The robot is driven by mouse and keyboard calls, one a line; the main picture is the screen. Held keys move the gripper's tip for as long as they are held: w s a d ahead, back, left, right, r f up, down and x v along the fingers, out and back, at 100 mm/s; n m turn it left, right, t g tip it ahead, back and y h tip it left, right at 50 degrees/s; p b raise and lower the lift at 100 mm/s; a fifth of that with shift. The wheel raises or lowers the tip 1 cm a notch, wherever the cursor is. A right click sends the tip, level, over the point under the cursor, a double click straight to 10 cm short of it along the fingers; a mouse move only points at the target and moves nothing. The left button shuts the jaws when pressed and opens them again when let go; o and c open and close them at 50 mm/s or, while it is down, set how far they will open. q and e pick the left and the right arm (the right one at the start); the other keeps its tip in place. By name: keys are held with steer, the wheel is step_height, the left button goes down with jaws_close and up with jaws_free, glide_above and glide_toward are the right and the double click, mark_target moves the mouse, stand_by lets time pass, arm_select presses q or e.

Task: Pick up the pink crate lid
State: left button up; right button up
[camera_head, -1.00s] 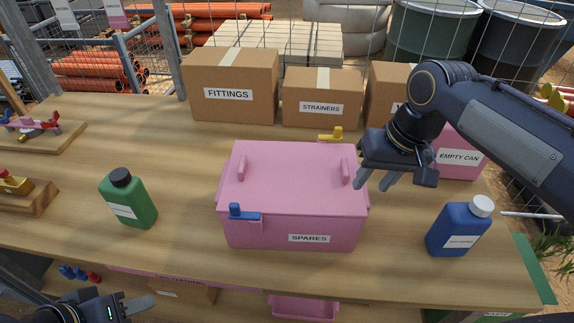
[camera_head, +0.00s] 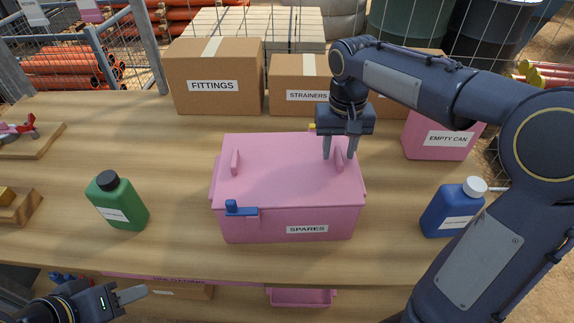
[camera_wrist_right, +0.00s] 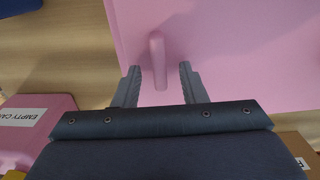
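The pink crate labelled SPARES (camera_head: 290,226) stands on the wooden table with its pink lid (camera_head: 285,170) on top. The lid has a left handle (camera_head: 235,162) and a right handle (camera_head: 338,160), and a blue latch (camera_head: 240,208) sits at the front left. My right gripper (camera_head: 341,156) is open, pointing down over the right handle. In the right wrist view the handle (camera_wrist_right: 158,60) stands between the two open fingers (camera_wrist_right: 158,80), with a gap on each side. My left gripper (camera_head: 130,294) is low at the lower left, away from the crate; its opening is unclear.
A green bottle (camera_head: 118,204) stands left of the crate and a blue bottle (camera_head: 452,212) right of it. Cardboard boxes FITTINGS (camera_head: 215,95) and STRAINERS (camera_head: 290,85) and a pink EMPTY CAN box (camera_head: 435,145) stand behind. Bare table lies between the green bottle and the crate.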

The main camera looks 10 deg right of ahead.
steer(key=shift+f, duration=0.25)
jaws_close()
steer(key=shift+r, duration=0.1)
